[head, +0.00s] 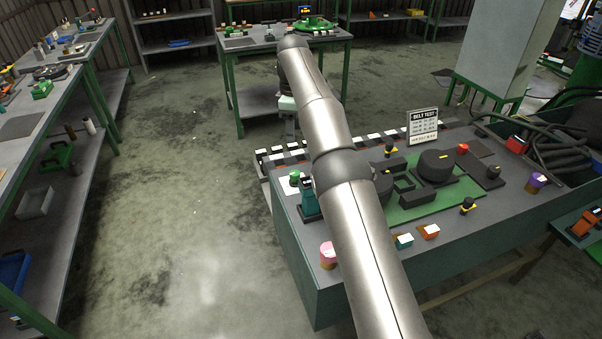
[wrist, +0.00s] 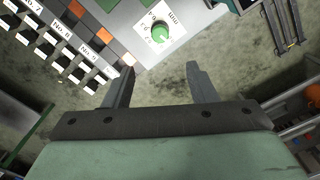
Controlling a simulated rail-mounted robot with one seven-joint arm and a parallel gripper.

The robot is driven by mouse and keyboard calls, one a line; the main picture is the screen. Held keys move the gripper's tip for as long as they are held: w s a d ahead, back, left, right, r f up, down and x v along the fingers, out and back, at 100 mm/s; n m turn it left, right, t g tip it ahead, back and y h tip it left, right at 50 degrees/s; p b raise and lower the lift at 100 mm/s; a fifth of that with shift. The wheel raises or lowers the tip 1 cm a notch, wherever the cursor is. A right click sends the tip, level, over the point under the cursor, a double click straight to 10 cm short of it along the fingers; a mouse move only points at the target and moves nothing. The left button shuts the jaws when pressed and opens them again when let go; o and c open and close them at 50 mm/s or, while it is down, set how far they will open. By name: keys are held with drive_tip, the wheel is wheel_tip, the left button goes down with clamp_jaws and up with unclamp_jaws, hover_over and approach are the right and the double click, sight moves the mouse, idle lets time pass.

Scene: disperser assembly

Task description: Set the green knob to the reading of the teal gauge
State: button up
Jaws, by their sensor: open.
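The green knob (wrist: 160,33) sits on a white dial plate with printed marks in the wrist view, near the top centre. In the head view a small green-topped knob (head: 294,178) stands at the bench's left corner. A teal upright device (head: 309,203), which looks like the teal gauge, stands just in front of it, partly hidden by my arm; I cannot read it. My gripper (wrist: 159,68) is open and empty, its fingertips apart and below the knob in the wrist picture, not touching it. My gripper is mostly hidden behind my arm in the head view.
The bench (head: 300,248) also holds a pink-topped cylinder (head: 327,255), teal and orange blocks, black belt parts on a green plate, and a BELT TEST sign (head: 422,126). A row of numbered slots (wrist: 60,45) lies left of the knob. Open floor lies left of the bench.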

sight(295, 172)
wheel_tip(295, 172, down, 17)
drive_tip(key=shift+r+b, duration=0.1)
drive_tip(key=shift+b, duration=0.85)
drive_tip(key=c, duration=1)
